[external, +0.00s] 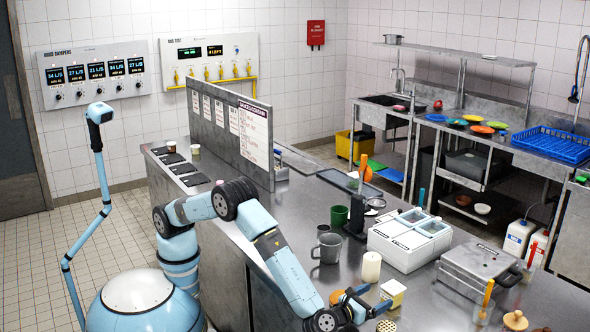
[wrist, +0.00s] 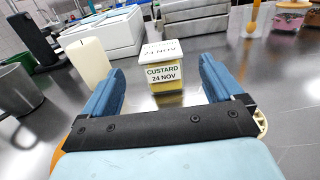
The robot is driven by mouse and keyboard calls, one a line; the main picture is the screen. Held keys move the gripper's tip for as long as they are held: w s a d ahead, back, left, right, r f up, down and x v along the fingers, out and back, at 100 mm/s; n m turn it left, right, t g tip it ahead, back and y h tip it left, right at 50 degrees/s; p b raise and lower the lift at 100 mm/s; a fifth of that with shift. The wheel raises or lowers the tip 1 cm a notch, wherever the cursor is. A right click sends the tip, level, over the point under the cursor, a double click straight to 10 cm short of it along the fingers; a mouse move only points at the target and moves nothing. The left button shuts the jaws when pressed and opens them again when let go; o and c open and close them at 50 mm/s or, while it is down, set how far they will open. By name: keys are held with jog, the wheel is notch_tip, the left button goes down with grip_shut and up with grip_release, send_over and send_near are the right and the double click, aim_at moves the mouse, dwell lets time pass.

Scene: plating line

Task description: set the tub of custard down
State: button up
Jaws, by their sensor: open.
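The tub of custard (wrist: 163,72) stands upright on the steel counter, with a white lid and a label reading custard, 24 Nov. In the external view the tub (external: 393,292) is a small pale yellow box near the front of the counter. My gripper (wrist: 158,85) is open, its blue fingers apart. The tub shows between and just beyond the fingertips in the wrist view, with bare counter visible on both sides of it. In the external view my gripper (external: 368,298) is low over the counter beside the tub. Whether a finger touches it I cannot tell.
A cream candle-like cylinder (external: 371,267) stands close left of the tub. Behind are a white container unit (external: 400,250) and a grey mug (external: 327,248). A metal appliance (external: 478,268) stands to the right. Small round wooden items lie near my gripper. Some bare counter lies right of the tub.

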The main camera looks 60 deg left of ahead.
jog(key=shift+s, duration=0.85)
